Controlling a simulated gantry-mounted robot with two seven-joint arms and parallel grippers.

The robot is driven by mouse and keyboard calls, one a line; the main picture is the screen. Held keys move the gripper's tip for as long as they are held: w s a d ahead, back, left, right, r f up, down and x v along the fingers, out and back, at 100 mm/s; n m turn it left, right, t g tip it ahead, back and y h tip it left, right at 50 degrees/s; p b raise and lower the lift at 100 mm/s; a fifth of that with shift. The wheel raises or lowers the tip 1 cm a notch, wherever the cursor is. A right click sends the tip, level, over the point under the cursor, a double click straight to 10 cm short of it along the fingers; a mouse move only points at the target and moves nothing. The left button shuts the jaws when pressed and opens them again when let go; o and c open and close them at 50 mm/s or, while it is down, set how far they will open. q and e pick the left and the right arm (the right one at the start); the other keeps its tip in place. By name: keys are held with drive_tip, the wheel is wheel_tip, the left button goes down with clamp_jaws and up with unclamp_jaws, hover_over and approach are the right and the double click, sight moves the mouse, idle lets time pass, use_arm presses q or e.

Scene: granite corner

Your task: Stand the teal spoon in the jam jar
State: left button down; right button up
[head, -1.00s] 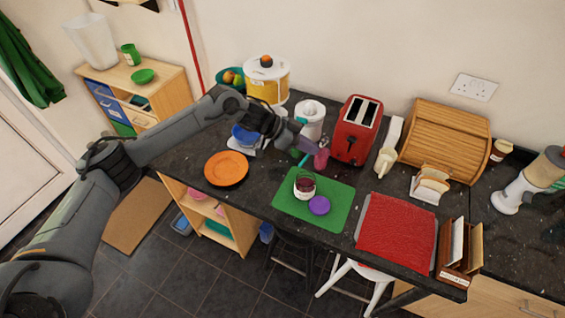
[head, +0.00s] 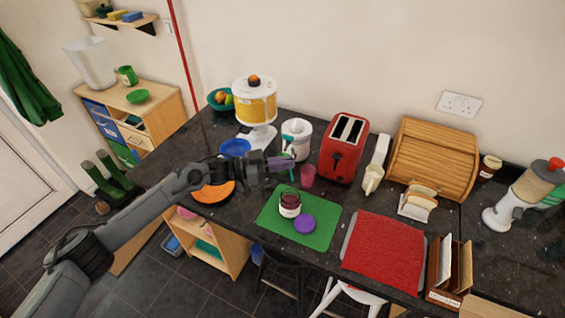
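My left gripper (head: 282,163), with purple-tinted fingers, is shut on the teal spoon (head: 289,139). The spoon is roughly upright, its ends showing above and below the fingers. The jam jar (head: 289,204) is a small open glass jar with dark red contents and a pale label. It stands on the green mat (head: 325,218), just below the spoon in the picture. The spoon's lower end looks a little above the jar's rim and apart from it. The gripper hides the spoon's middle. My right gripper is not in view.
A purple lid (head: 304,223) lies beside the jar. A pink cup (head: 307,175), a white container (head: 297,139) and a red toaster (head: 344,148) stand behind. An orange plate (head: 213,192) lies left, partly under my arm.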

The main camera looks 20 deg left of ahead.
use_arm(q)
drive_tip(key=shift+f+b, duration=4.45)
drive_tip(key=shift+f, duration=1.75)
drive_tip(key=c, duration=1.2)
unclamp_jaws()
drive_tip(key=shift+c, duration=0.2)
drive_tip(key=shift+s+a, duration=0.1)
